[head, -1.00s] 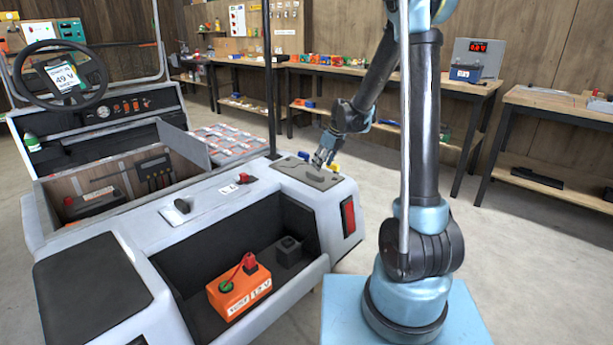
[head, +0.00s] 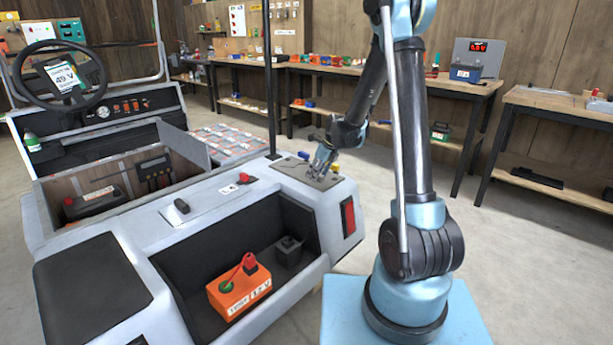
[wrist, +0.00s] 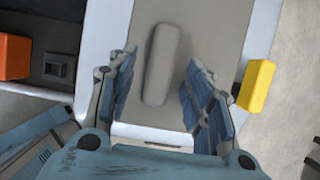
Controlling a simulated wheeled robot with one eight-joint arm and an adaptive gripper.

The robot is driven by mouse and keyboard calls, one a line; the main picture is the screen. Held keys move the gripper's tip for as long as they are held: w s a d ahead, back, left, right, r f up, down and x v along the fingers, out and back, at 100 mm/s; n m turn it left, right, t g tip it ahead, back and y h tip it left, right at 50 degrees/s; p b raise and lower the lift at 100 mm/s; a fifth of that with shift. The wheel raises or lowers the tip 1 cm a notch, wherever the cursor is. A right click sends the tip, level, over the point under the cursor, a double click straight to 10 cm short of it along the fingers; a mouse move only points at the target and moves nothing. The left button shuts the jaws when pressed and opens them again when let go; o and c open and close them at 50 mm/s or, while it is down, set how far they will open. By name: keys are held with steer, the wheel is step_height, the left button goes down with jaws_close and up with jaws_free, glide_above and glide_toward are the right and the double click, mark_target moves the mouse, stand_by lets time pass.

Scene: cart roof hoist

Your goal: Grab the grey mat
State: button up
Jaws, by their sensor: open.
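The grey mat (head: 292,172) lies flat on the cart's right rear corner. In the wrist view the mat (wrist: 208,28) has a long raised grey grip (wrist: 163,60) along its middle. My gripper (wrist: 160,88) is open, with one finger on each side of the grip and a gap showing on both sides. In the head view my gripper (head: 319,172) points down over the mat and hides part of it. The wrist view does not clearly show how far the fingertips are above the mat.
An orange battery (head: 240,291) and a small dark box (head: 288,251) sit in the cart's open bay. A dark roof post (head: 271,90) rises close left of the mat. Benches stand behind.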

jaws_close()
